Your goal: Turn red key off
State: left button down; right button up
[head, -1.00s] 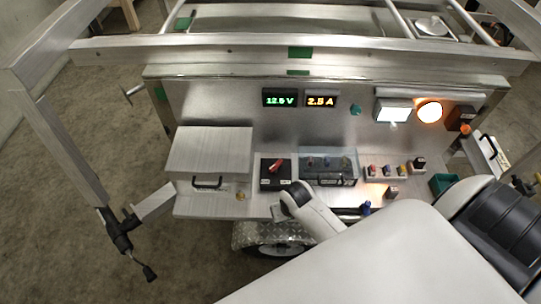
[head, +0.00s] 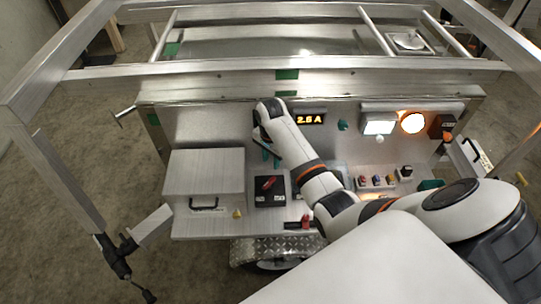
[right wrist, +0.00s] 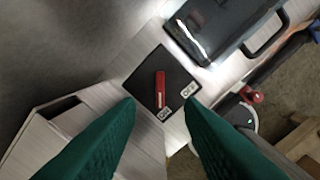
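The red key (head: 269,183) sits on a black switch box (head: 270,199) on the trailer's front shelf. In the right wrist view the key (right wrist: 160,86) lies across the middle of the black plate, its pale-marked end towards the ON label (right wrist: 163,113). The OFF label (right wrist: 187,90) is to the right of that. My right gripper (head: 270,157) is above and behind the box in the head view. Its two green fingers (right wrist: 158,104) are spread apart with nothing between them, pointing at the switch without visible contact. My left gripper is not in view.
A closed metal box (head: 206,172) stands left of the switch. A clear-covered case (right wrist: 222,25) is beside it in the right wrist view. A panel with an amber display (head: 310,119) and lit lamps (head: 412,122) rises behind. Coloured buttons (head: 377,181) sit to the right.

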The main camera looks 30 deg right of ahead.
aim_at(271, 180)
notch_tip(271, 180, down, 11)
jog(key=shift+r+b, duration=0.1)
jog(key=shift+b, duration=0.25)
grip_shut()
